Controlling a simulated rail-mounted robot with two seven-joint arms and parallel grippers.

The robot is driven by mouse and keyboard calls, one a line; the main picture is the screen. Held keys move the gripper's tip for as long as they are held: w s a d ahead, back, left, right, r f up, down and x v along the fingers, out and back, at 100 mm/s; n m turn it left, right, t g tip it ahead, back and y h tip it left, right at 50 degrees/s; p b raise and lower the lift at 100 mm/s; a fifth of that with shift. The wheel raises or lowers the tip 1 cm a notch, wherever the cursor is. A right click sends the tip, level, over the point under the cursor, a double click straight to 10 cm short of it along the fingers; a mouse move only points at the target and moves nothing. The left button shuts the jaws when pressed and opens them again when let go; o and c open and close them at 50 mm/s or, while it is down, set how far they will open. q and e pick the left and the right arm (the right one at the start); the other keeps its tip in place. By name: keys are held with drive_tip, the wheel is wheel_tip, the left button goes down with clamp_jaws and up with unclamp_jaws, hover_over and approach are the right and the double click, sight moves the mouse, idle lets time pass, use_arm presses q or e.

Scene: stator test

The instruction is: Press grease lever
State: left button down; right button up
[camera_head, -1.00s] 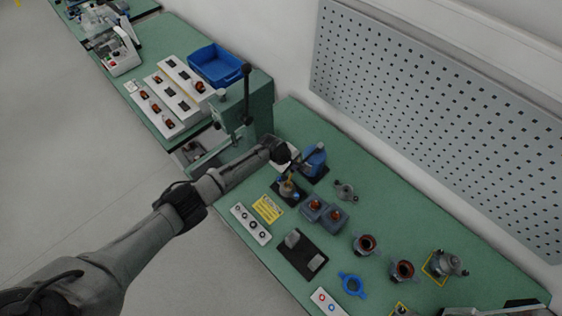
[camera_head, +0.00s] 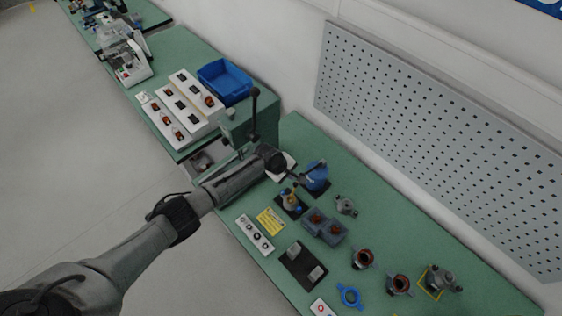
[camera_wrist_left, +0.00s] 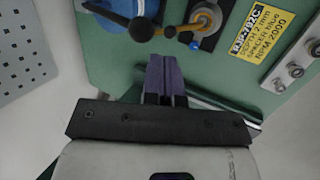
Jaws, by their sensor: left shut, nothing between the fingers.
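A blue device (camera_head: 315,176) on a dark base stands on the green bench; its blue body also shows at the top of the left wrist view (camera_wrist_left: 118,8). A dark lever with a round black knob (camera_wrist_left: 140,29) shows in front of that body in the wrist view. A gold-and-grey device (camera_head: 291,198) on a black plate stands beside it. My left gripper (camera_wrist_left: 165,60) has its purple fingers shut and empty, just below the knob in the wrist view. I cannot tell whether they touch it. In the head view my wrist hides part of the area. My right gripper is out of view.
A green press with an upright black-knobbed lever (camera_head: 254,100) stands close behind my left wrist. A perforated wall panel (camera_head: 430,130) bounds the bench's far side.

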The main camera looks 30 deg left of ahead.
use_arm(q)
drive_tip(key=v, duration=0.7)
drive_tip(key=shift+r, duration=0.2)
idle(0.8)
